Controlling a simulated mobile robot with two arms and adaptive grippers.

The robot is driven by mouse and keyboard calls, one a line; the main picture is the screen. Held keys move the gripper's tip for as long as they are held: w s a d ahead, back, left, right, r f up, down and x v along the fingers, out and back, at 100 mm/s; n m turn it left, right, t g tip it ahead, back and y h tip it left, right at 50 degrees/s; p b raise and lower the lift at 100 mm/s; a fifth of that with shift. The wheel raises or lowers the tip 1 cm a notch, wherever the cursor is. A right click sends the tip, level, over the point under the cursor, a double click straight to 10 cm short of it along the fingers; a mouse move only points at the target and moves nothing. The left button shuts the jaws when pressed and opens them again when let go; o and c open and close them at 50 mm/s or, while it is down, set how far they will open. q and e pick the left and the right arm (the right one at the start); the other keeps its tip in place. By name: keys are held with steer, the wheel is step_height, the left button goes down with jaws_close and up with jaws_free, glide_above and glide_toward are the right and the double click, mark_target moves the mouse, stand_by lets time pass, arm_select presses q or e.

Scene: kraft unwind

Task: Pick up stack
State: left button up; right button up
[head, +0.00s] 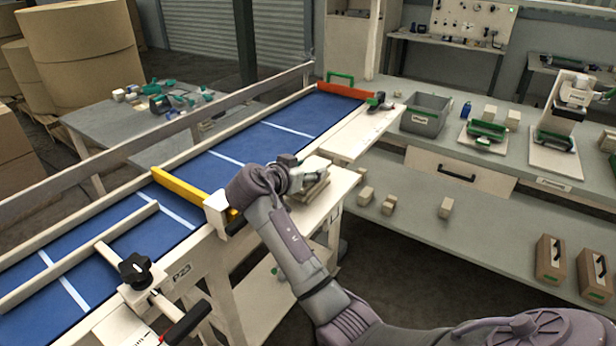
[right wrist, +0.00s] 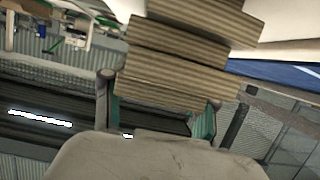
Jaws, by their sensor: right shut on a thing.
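A stack (right wrist: 180,65) of flat brown kraft pieces, with ridged edges, fills the upper middle of the right wrist view. Its layers are a little out of line with each other. My right gripper (right wrist: 160,115) is shut on the stack, with a finger at each side of its lower part. In the head view the stack (head: 312,187) shows partly behind my right gripper (head: 298,180), at the small white side table beside the blue conveyor. I cannot tell whether the stack touches the table. My left gripper is not in view.
The blue conveyor (head: 255,145) runs diagonally, with a yellow bar (head: 182,188) across it and an orange stop (head: 345,89) at its far end. A workbench (head: 460,160) at right holds a grey bin (head: 426,113) and green-handled tools. Small blocks lie on its lower shelf.

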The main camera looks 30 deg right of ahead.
mark_target(308, 169)
steer(key=shift+r, duration=0.1)
steer(key=shift+r+b, duration=0.3)
steer(key=shift+r, duration=0.25)
step_height(308, 169, up, 3)
steer(key=shift+f+b, duration=0.1)
steer(key=shift+b, duration=0.4)
steer(key=s+d+r+b, duration=0.2)
steer(key=s+d+r, duration=0.4)
steer(key=d, duration=0.4)
steer(key=shift+r, duration=0.5)
